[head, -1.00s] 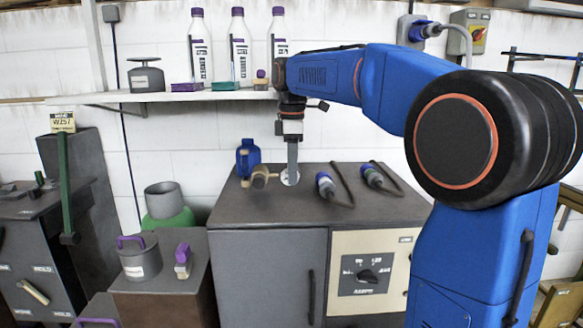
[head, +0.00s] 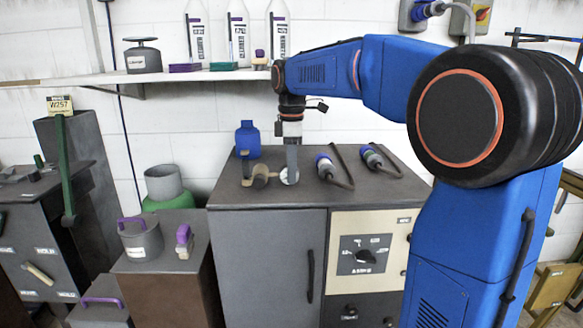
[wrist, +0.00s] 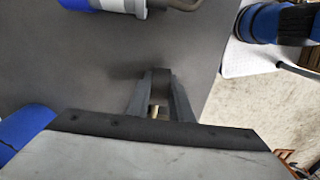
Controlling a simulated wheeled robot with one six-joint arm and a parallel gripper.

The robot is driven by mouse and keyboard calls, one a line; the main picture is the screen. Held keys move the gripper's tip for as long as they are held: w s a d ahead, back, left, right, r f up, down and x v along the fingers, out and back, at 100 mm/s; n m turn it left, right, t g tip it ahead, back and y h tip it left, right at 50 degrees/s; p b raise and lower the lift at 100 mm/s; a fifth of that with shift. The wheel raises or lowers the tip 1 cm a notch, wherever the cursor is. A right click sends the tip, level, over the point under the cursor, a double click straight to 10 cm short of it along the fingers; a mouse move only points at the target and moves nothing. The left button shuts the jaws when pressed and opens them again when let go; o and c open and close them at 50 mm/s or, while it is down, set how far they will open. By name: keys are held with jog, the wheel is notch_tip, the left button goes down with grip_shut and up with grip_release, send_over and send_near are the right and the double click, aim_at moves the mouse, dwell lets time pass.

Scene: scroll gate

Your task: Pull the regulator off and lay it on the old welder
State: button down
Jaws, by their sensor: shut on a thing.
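My gripper (head: 291,168) points straight down and is shut on the regulator at the gauge side. Whether the regulator touches the top is unclear. In the wrist view, my gripper's fingers (wrist: 160,105) are close together with a small tan bit between them; most of the regulator is hidden.
A shelf (head: 160,78) with bottles runs above. A pot (head: 141,238) stands on a lower block at left. The front of the worktop is clear.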

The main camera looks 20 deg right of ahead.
jog(key=c, duration=1.5)
grip_release()
notch_tip(320, 180, up, 7)
jog(key=shift+r, duration=0.2)
jog(key=s+m, duration=0.1)
jog(key=s, duration=0.1)
jog(key=s+f+m, duration=0.1)
jog(key=s, duration=0.2)
jog(key=s+f+m+t, duration=0.1)
jog(key=s, duration=0.1)
jog(key=shift+s+d+f, duration=0.15)
jog(key=shift+s+d, duration=0.15)
jog(key=s+f+m+t, duration=0.1)
jog(key=s+f+m, duration=0.2)
jog(key=s+f, duration=0.4)
jog(key=s+f+m+t, duration=0.1)
jog(key=s+f+m, duration=0.3)
jog(key=s+f, duration=0.3)
jog(key=s+d+f+m+t, duration=0.1)
jog(key=s+f+m, duration=0.3)
jog(key=s, duration=0.6)
notch_tip(320, 180, down, 3)
jog(key=shift+r+t, duration=0.1)
jog(key=shift+t, duration=0.3)
